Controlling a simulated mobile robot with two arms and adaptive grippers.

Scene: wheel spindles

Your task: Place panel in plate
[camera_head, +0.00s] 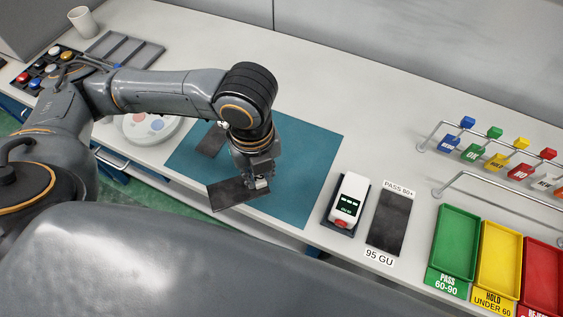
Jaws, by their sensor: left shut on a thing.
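My left gripper (258,183) reaches down over the teal mat and is shut on a dark, flat rectangular panel (232,194) near the mat's front edge. The panel looks roughly level, and I cannot tell whether it touches the mat. Another dark flat piece (211,141) lies on the mat behind, partly hidden by my arm. A round white plate (152,126) with coloured spots sits left of the mat, partly behind my arm. My right gripper is not in view.
A white meter (346,202) stands on a dark base between the mat (308,160) and the labelled plate. Green (457,245), yellow (499,260) and red (543,270) trays lie at the right, below rails with coloured tags. The counter behind the mat is clear.

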